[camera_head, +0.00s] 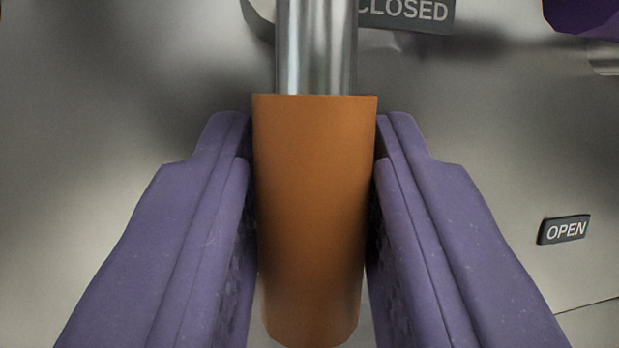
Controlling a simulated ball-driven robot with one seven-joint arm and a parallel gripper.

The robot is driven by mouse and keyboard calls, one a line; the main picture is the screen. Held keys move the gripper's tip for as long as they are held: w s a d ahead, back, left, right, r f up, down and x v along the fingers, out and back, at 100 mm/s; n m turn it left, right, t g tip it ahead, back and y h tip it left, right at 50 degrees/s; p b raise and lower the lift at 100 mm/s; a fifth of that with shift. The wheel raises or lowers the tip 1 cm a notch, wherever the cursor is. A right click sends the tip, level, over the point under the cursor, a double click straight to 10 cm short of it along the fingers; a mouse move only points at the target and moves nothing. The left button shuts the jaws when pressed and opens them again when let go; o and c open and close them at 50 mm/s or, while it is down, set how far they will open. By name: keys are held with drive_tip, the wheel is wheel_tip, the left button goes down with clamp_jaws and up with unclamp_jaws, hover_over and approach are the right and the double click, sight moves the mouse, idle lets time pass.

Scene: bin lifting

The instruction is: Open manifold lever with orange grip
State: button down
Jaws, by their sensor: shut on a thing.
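The lever's orange grip (314,210) fills the middle of the view, running nearly straight up and down in the picture. Its bare metal shaft (316,45) continues upward out of the top of the frame. My gripper (313,190) has purple fingers, one on each side of the orange grip, and is shut on it. The inner faces of the fingers are partly hidden beside the grip. The lever's pivot is out of view.
A grey metal panel (520,130) lies behind the lever. A "CLOSED" label (408,12) sits at the top beside the shaft. An "OPEN" label (565,230) sits at the lower right. A dark purple part (585,15) shows in the top right corner.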

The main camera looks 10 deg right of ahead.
drive_tip(key=c, duration=0.9)
unclamp_jaws()
drive_tip(key=shift+s, duration=0.1)
drive_tip(key=p+v, duration=0.1)
drive_tip(key=v, duration=0.6)
drive_tip(key=shift+s+f+p, duration=0.2)
drive_tip(key=shift+s+p, duration=0.1)
drive_tip(key=shift+p, duration=0.05)
